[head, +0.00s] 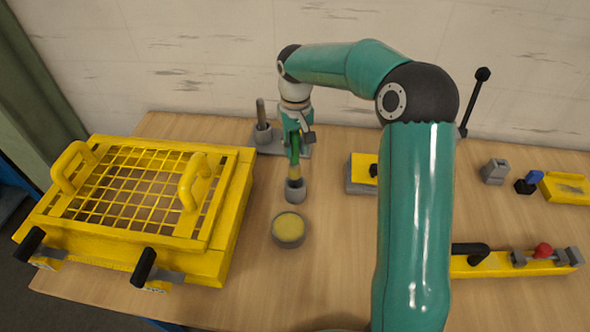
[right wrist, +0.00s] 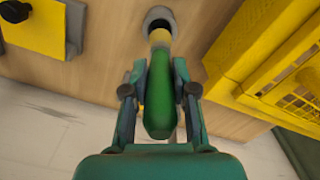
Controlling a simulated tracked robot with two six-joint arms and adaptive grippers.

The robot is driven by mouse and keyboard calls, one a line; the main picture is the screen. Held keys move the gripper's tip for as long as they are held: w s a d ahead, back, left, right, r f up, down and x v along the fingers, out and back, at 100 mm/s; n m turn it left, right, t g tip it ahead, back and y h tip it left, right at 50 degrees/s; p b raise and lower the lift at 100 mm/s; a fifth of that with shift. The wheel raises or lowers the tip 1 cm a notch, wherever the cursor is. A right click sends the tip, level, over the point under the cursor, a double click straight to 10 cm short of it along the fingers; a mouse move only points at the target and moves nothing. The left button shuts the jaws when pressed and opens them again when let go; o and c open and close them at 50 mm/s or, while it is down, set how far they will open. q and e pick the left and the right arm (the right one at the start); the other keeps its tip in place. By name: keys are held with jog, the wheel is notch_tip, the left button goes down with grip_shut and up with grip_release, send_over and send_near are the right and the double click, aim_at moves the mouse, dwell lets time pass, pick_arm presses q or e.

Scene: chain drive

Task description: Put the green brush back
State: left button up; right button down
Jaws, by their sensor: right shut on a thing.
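The green brush (head: 295,165) is upright in the head view, with a grey round piece at its lower end. In the right wrist view its green handle (right wrist: 160,108) runs up to a yellow part (right wrist: 160,37) and the grey round piece (right wrist: 160,17). My right gripper (head: 296,140) is shut on the handle; its fingers (right wrist: 158,85) lie on both sides of it. I cannot tell whether the lower end touches the table. A grey stand (head: 268,148) with an upright brown stick is behind it, partly hidden by the gripper. My left gripper is out of view.
A round grey pot (head: 289,230) with yellow contents stands just in front of the brush. A large yellow box with a grid lid (head: 235,215) fills the left. A yellow-topped grey block (head: 362,171) stands to the right. My right arm hides the table's middle right.

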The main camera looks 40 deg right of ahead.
aim_at(296, 163)
jog(key=shift+s+f+p, duration=0.1)
jog(key=shift+f+p, duration=0.3)
jog(key=shift+f, duration=4.05)
jog(key=c, duration=0.9)
grip_release()
notch_tip(296, 163, up, 12)
jog(key=shift+r+b, duration=0.1)
jog(key=shift+b, duration=0.4)
